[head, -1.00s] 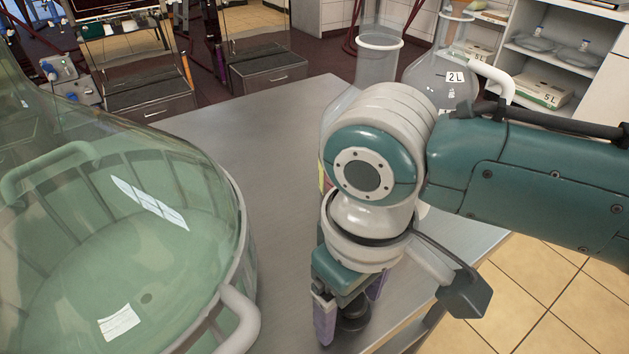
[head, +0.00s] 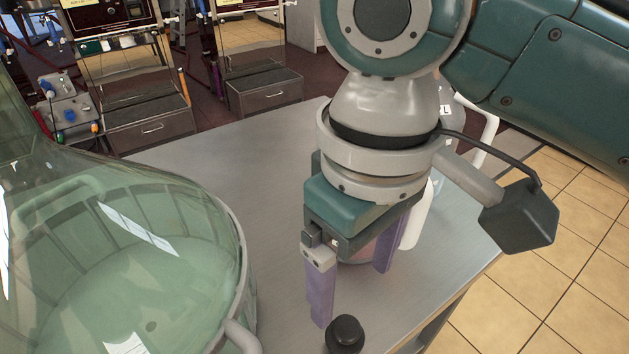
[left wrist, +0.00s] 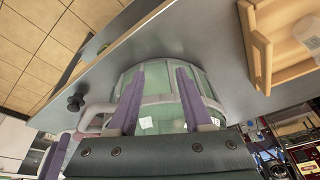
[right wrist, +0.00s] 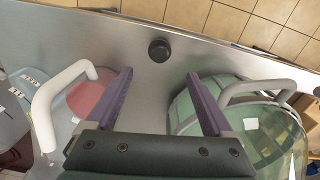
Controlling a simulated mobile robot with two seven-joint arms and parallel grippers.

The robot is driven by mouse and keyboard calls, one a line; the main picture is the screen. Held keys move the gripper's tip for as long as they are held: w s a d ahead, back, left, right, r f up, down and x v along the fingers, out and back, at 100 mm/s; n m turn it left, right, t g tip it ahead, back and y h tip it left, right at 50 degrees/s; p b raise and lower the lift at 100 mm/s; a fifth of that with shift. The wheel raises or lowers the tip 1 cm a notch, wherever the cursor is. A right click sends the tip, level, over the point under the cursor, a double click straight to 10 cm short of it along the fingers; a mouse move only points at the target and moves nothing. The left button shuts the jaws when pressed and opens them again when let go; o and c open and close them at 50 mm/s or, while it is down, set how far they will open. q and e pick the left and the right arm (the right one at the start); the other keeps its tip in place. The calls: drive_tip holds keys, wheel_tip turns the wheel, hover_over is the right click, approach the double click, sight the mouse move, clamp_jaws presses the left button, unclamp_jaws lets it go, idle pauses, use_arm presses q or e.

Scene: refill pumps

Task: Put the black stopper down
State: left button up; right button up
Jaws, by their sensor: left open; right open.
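The black stopper (head: 344,335) stands on the grey metal table near its front edge. It also shows in the right wrist view (right wrist: 159,50), just beyond the fingertips, and in the left wrist view (left wrist: 75,102) near the table's edge. My right gripper (head: 350,295) is open and empty, raised above the table and behind the stopper in the head view, apart from it. Its purple fingers (right wrist: 160,75) are spread in the right wrist view. My left gripper (left wrist: 158,75) is open and empty in its own wrist view and out of the head view.
A large green-tinted glass vessel (head: 120,270) with handles fills the left. A vessel with pink contents (right wrist: 88,96) and a white handle (right wrist: 62,92) stands on the other side of the right gripper. A wooden tray (left wrist: 259,48) shows in the left wrist view. Bare table (head: 255,180) lies behind.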

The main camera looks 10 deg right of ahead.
drive_tip(key=s+a+f+t+y, duration=0.2)
drive_tip(key=s+y, duration=0.1)
drive_tip(key=s, duration=0.3)
drive_tip(key=s+d+m+t+h, duration=0.1)
drive_tip(key=s+d+m+h, duration=0.1)
drive_tip(key=s+d, duration=0.4)
drive_tip(key=d+m, duration=0.1)
drive_tip(key=d, duration=0.4)
drive_tip(key=shift+d+r+t+h, duration=0.2)
drive_tip(key=shift+r+t+h, duration=0.1)
drive_tip(key=shift+h, duration=0.1)
drive_tip(key=shift+s, duration=0.1)
